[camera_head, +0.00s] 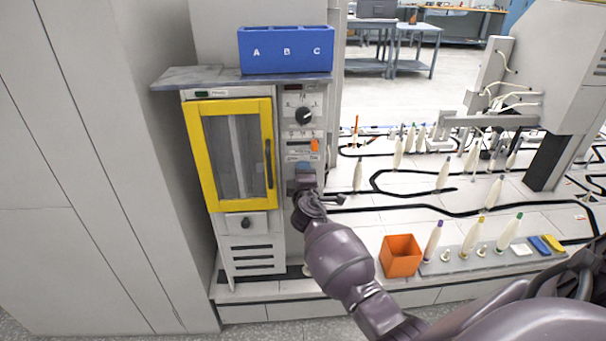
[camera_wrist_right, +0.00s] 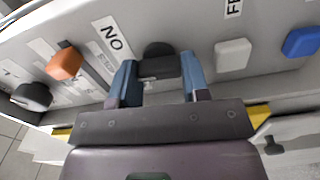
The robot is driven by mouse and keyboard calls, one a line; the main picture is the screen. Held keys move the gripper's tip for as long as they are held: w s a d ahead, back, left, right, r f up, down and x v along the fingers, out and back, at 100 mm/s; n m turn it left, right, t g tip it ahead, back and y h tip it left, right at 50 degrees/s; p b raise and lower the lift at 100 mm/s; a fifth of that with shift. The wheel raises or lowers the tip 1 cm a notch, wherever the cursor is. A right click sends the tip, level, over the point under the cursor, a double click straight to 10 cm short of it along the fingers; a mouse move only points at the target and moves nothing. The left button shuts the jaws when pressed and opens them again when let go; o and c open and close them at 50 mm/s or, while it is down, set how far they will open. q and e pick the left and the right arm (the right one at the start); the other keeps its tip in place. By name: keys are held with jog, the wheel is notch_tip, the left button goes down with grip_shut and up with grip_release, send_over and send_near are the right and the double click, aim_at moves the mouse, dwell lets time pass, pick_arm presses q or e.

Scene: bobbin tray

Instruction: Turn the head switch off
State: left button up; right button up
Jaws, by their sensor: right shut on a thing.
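My right gripper (camera_head: 306,182) is at the front of the machine's narrow control panel, below the orange switch (camera_head: 314,145). A label with large letters is beside this switch, and another is cut off at the top edge. I take the black switch to be the head switch, but its name is not readable. In the head view the gripper hides it. My left gripper is not in view.
Beside the held switch are a white button (camera_wrist_right: 233,54), a blue button (camera_wrist_right: 302,41) and an orange switch (camera_wrist_right: 65,62). A black dial (camera_head: 303,115) sits higher up. The yellow-framed door (camera_head: 192,157) is left of the panel. An orange bin (camera_head: 400,256) stands at lower right.

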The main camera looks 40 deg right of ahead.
jog(key=n+p, duration=0.2)
jog(key=n, duration=0.7)
jog(key=shift+f, duration=0.1)
dwell(0.4)
jog(key=o, duration=0.8)
jog(key=shift+o, duration=0.6)
